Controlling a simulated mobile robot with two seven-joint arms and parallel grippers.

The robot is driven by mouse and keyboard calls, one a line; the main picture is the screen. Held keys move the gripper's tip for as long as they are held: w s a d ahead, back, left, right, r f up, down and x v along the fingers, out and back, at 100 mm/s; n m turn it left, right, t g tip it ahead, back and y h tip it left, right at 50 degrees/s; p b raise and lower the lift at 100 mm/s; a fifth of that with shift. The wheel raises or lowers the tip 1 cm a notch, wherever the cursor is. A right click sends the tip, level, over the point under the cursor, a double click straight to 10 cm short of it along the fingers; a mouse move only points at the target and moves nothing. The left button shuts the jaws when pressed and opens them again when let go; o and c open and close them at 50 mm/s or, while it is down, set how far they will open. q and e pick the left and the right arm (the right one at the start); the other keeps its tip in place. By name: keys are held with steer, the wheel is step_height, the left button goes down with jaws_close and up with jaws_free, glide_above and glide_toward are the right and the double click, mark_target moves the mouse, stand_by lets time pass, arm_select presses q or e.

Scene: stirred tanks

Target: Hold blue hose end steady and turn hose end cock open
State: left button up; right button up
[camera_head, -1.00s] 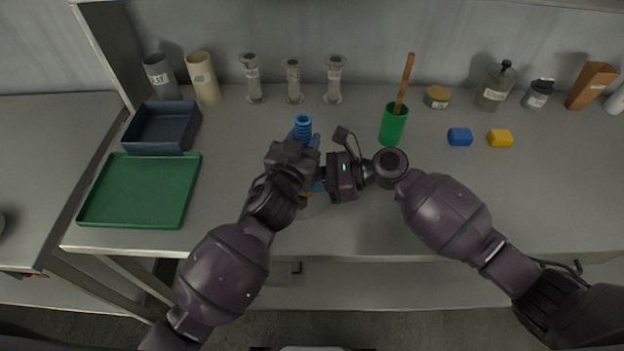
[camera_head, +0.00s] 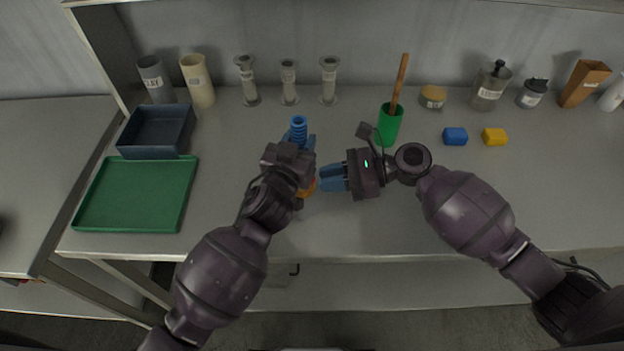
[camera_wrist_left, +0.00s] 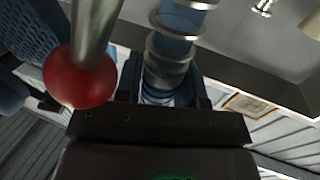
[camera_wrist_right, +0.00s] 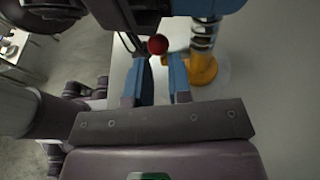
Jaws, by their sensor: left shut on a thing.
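The blue ribbed hose end (camera_head: 299,130) stands upright near the bench's middle, on an orange part (camera_wrist_right: 203,68) seen in the right wrist view. My left gripper (camera_head: 306,145) is shut on the hose end; its ribbed stem (camera_wrist_left: 175,45) rises between the fingers in the left wrist view. The cock's metal lever (camera_wrist_left: 95,25) ends in a red knob (camera_wrist_left: 85,76). The red knob also shows in the right wrist view (camera_wrist_right: 158,44), just beyond my right gripper (camera_wrist_right: 162,72), apparently clear of its fingers. The right gripper is open and empty, right of the hose end.
A green tray (camera_head: 137,226) and dark blue bin (camera_head: 155,152) stand left. A green cup (camera_head: 389,126) with a wooden handle (camera_head: 400,80) stands behind my right gripper. Blue (camera_head: 455,136) and yellow (camera_head: 495,136) blocks lie right. The front middle bench is mostly clear.

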steer(key=v, duration=0.7)
steer(key=shift+o, duration=0.5)
